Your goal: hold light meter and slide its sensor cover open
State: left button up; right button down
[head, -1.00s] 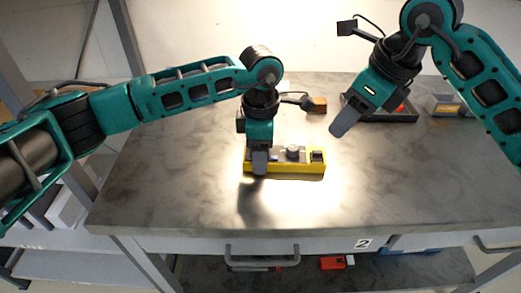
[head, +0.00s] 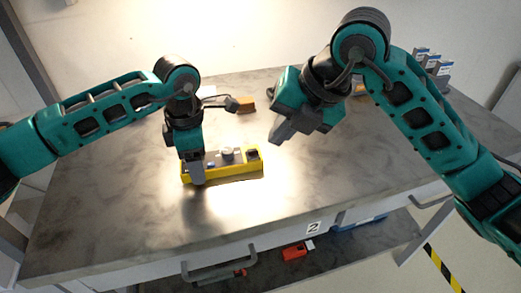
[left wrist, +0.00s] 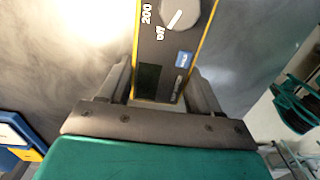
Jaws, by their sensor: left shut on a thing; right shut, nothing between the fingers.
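My left gripper (head: 197,178) points down and is shut on the meter's left end. In the left wrist view the meter's dark face (left wrist: 160,45) runs between the fingers, with a white dial pointer near "off". My right gripper (head: 278,136) is shut and empty, above and right of the meter, apart from it.
An orange-brown block (head: 246,104) lies behind the meter, and several grey boxes (head: 425,60) stand at the back right. The cart top (head: 370,170) is clear to the right and front.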

pick_arm(q)
jog(key=shift+s+f, duration=0.1)
jog(key=shift+f, duration=0.1)
pick_arm(e)
jog(key=s+m, duration=0.1)
jog(key=m, duration=0.4)
jog(key=s+d+m+t, duration=0.1)
jog(key=s+m, duration=0.1)
jog(key=m, duration=0.3)
jog(key=s+d+m+t, duration=0.1)
jog(key=m, duration=0.4)
jog(key=shift+s+r+y, duration=0.1)
jog(key=shift+s+y, duration=0.25)
jog(key=shift+y, duration=0.05)
pick_arm(q)
jog(key=shift+f, duration=0.1)
pick_arm(e)
send_near(251, 158)
jog(key=f, duration=0.1)
jog(key=s+a+f, duration=0.1)
jog(key=f, duration=0.2)
jog(key=shift+s+a+f, duration=0.3)
jog(key=shift+s+a, duration=0.05)
jog(key=shift+s, duration=0.05)
jog(key=shift+w+a, duration=0.25)
jog(key=shift+w, duration=1)
jog(key=shift+w+a, duration=0.15)
jog(key=shift+w, duration=0.7)
